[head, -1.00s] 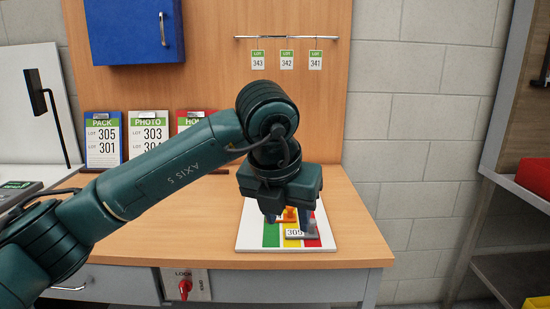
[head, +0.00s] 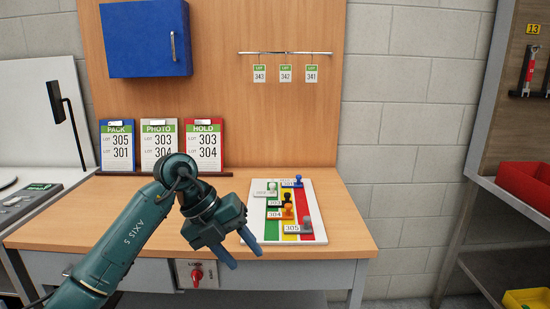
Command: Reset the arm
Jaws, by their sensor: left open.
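My left gripper (head: 243,253) is open and empty. It hangs over the front edge of the wooden table (head: 335,240), to the left of a white board (head: 253,226) with green, yellow and red stripes. Several numbered tags with knobs lie on the board. One tag marked 305 (head: 297,227) with a grey knob is at the front right. A tag marked 304 (head: 276,213) has an orange knob. A blue knob (head: 298,184) stands at the back. My right gripper is not in view.
Three clipboards, PACK (head: 117,148), PHOTO (head: 159,146) and HOLD (head: 204,147), stand at the table's back. A blue cabinet (head: 146,38) hangs above. A red key lock (head: 197,274) is under the front edge. Shelves with a red bin (head: 524,182) stand right.

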